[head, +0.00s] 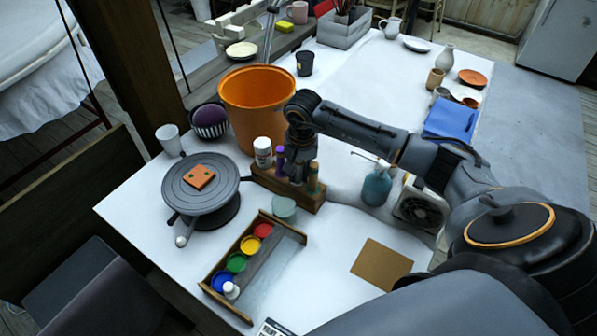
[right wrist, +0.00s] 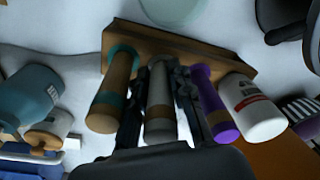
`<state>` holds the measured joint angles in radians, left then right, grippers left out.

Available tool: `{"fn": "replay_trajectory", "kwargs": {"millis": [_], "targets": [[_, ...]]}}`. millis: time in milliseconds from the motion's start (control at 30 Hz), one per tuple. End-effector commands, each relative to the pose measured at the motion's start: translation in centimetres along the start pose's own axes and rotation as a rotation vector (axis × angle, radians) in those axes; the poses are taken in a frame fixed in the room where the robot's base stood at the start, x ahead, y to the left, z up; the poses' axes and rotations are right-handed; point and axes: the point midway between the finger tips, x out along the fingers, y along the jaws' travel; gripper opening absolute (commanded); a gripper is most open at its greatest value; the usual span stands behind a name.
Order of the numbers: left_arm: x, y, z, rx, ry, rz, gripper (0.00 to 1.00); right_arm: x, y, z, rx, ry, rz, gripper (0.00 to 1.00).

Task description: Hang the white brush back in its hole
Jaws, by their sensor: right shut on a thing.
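My right gripper (head: 297,160) is above the wooden brush rack (head: 262,180), pointing down. In the right wrist view its fingers (right wrist: 160,76) are closed on either side of the white brush (right wrist: 160,122). The brush's far end is at the rack (right wrist: 225,60), lined up between the teal-and-wood brush (right wrist: 110,100) and the purple brush (right wrist: 215,112). I cannot tell how deep it sits in its hole. The purple brush (head: 279,158) and the teal-and-wood brush (head: 313,180) stand in the rack in the head view. My left gripper is not in view.
A white jar (head: 263,152) stands at the rack's left end. An orange bucket (head: 250,110) is behind it. A turntable (head: 200,190), a paint tray (head: 215,272) and a teal bottle (head: 376,187) stand around the rack. The table is clearer farther back.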

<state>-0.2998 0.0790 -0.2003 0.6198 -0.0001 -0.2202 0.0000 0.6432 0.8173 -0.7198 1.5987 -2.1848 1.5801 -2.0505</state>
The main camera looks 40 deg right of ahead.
Motion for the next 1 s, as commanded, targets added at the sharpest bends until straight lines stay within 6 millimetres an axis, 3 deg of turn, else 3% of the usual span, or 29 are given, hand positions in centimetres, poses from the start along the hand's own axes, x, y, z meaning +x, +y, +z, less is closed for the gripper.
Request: {"fn": "replay_trajectory", "kwargs": {"millis": [267,300,433,767,1000], "targets": [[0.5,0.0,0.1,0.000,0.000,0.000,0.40,0.5,0.0,0.0,0.000,0.000,0.000,0.00],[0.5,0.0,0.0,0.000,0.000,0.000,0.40,0.5,0.0,0.0,0.000,0.001,0.000,0.24],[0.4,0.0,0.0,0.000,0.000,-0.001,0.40,0.4,0.0,0.0,0.000,0.000,0.000,0.48],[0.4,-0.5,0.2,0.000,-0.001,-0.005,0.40,0.3,0.0,0.0,0.000,0.000,0.000,0.48],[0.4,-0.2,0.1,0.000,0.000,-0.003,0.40,-3.2,0.0,-0.1,-0.002,0.007,-0.002,0.48]]}}
